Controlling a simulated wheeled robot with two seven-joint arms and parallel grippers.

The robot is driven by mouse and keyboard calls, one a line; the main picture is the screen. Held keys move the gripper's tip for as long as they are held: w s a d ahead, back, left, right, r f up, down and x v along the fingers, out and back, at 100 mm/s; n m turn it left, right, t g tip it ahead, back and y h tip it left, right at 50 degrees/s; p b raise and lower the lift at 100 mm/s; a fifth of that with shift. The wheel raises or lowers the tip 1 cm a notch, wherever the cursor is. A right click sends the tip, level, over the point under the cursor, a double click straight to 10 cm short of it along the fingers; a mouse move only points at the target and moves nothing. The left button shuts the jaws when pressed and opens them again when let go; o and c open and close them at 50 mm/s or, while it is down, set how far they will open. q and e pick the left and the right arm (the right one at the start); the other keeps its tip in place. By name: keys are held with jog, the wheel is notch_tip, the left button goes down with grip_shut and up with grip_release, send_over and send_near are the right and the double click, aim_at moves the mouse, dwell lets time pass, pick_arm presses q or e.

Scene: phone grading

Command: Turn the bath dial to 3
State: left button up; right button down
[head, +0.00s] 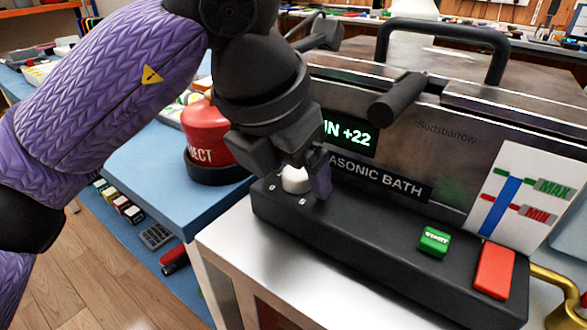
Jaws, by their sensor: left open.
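The ultrasonic bath (430,135) is a metal box with a black control ledge (360,230) along its front. A white dial (296,180) sits at the left end of the ledge. My left gripper (303,188) is open and points down at the dial, with a finger on its right side. The gripper covers part of the dial, so its numbers and pointer cannot be read. My right gripper is not in view.
A green button (434,241) and a red switch (494,270) are on the ledge to the right. A red button (206,132) marked "...JECT" stands on the blue table at left. A black handle (398,98) juts out above the ledge.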

pick_arm(q)
grip_shut()
jog(key=shift+r, duration=0.1)
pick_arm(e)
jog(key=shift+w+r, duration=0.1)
